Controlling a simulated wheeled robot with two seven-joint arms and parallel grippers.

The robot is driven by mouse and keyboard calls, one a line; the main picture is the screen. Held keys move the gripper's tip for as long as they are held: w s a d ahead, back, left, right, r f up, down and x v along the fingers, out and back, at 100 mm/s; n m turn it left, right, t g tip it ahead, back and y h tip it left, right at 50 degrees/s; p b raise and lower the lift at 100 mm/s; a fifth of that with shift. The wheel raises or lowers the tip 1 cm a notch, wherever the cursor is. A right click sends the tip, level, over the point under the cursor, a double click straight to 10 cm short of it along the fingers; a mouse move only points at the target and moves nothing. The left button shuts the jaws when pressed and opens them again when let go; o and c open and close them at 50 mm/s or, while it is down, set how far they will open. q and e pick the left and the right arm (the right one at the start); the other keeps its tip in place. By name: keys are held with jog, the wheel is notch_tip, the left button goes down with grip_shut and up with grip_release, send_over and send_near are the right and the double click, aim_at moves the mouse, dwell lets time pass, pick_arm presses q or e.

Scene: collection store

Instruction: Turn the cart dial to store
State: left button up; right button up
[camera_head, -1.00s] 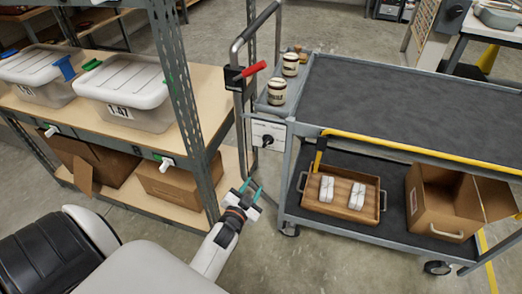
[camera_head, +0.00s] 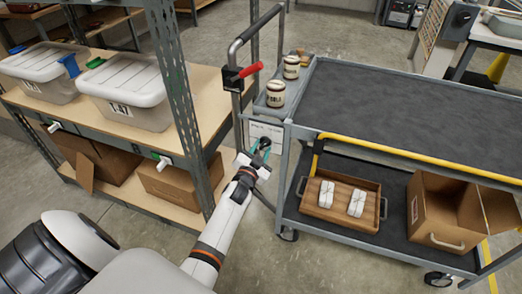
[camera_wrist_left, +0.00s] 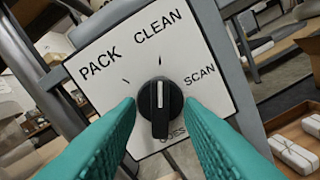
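The cart dial is a black round knob with a white pointer line, on a white plate (camera_wrist_left: 215,45) in the left wrist view. The dial (camera_wrist_left: 160,108) has its line pointing up, towards the CLEAN label. PACK is at left, SCAN at right; a label below the knob is partly hidden and not fully readable. My left gripper (camera_wrist_left: 159,101) is open, its teal fingertips on either side of the knob; I cannot tell whether they touch it. In the head view the left gripper (camera_head: 260,148) is at the plate on the cart's near-left end. My right gripper is not in view.
The grey cart (camera_head: 410,100) has a yellow rail, two jars (camera_head: 276,94) at its left end, and a wooden tray (camera_head: 340,210) and open cardboard box (camera_head: 445,210) below. A shelf upright (camera_head: 182,100) is close left.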

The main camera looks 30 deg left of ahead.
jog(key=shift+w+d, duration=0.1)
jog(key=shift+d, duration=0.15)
pick_arm(q)
grip_shut()
